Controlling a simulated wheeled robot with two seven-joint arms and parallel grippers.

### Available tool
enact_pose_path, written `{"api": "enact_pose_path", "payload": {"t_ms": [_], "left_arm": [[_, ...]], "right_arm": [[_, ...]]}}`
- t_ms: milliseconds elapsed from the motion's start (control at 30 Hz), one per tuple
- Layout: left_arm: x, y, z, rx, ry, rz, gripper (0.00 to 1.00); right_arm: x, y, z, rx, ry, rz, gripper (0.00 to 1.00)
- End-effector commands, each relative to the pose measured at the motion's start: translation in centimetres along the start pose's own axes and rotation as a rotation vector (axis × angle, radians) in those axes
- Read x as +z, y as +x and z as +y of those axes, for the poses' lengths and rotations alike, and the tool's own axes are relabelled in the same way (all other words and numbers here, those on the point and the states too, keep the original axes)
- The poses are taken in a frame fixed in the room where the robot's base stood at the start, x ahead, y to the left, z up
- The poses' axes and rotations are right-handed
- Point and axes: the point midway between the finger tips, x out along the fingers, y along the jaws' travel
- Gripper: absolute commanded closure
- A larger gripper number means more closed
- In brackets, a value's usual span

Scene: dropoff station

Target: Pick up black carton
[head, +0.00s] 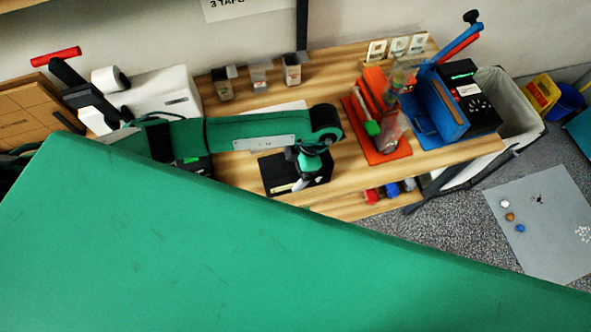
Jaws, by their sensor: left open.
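A black carton (273,174) lies on the wooden table near its front edge. My left arm comes in from the left across the table, and its wrist bends down above the carton. My left gripper (307,168) points down at the carton's right part, with open jaws. The gripper covers part of the carton, and I cannot tell whether the fingers touch it. My right gripper is not in view.
An orange-red tray (391,150) with a green-headed tool stands to the right, beside a blue holder (432,105) and a black device (471,93). Small cups (292,72) stand at the back. A large green surface hides the lower foreground.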

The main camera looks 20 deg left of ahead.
Motion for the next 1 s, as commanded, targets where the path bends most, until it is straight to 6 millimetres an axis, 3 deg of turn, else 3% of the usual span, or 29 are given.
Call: {"api": "enact_pose_path", "payload": {"t_ms": [67, 333, 767, 1000], "left_arm": [[0.0, 0.0, 0.0, 0.0, 0.0, 0.0, 0.07], [0.0, 0.0, 0.0, 0.0, 0.0, 0.0, 0.58], [-0.2, -0.7, 0.0, 0.0, -0.001, -0.002, 0.59], [-1.6, -4.3, 0.2, 0.005, 0.001, -0.004, 0.59]], "right_arm": [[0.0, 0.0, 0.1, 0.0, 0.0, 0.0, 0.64], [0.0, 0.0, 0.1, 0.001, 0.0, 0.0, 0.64], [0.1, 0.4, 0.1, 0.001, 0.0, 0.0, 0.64], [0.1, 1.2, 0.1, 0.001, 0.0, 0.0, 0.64]]}}
